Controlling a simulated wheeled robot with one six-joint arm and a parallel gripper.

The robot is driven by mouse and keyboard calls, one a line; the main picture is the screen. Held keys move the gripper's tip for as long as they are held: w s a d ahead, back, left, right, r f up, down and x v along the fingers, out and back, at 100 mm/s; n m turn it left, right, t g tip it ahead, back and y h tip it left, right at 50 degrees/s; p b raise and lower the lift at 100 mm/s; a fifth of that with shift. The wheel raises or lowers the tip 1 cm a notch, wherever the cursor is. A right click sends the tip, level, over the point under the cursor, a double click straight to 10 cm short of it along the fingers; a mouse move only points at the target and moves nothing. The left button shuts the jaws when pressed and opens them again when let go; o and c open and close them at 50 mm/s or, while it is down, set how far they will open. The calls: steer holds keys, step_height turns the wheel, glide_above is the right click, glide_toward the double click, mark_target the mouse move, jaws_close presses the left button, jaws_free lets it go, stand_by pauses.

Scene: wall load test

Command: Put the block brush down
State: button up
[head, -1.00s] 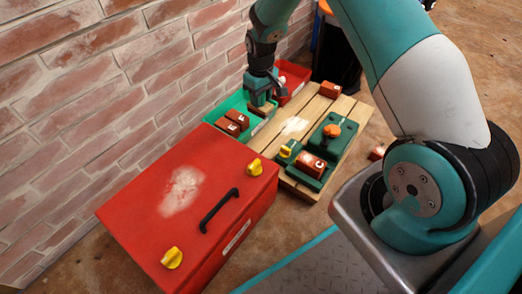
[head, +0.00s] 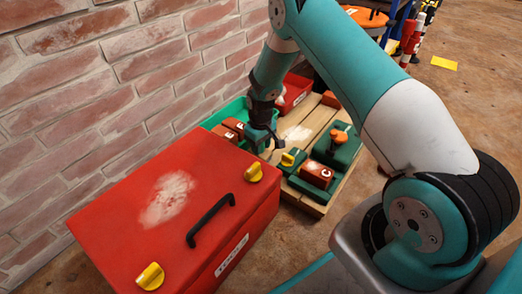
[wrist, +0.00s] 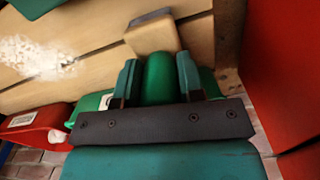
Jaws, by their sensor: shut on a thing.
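My gripper (wrist: 158,85) is shut on the block brush. In the wrist view, the brush (wrist: 152,36) shows as a pale wooden block with a grey edge, just beyond the fingertips. A rounded green part sits between the fingers. The wooden planks (wrist: 100,35) lie behind the brush; I cannot tell whether it touches them. In the head view, my gripper (head: 262,140) is low over the near left part of the planks (head: 312,118), close to the red box. The brush is not clearly visible there.
The red box (head: 130,215) with a black handle and yellow knobs stands nearest, close to the brick wall (head: 60,100). A green bin (head: 225,113) and a red bin (head: 293,92) stand behind. A pale dusty patch (head: 297,133) marks the planks.

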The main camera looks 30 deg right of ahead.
steer(key=shift+f, duration=0.2)
steer(key=o, duration=0.9)
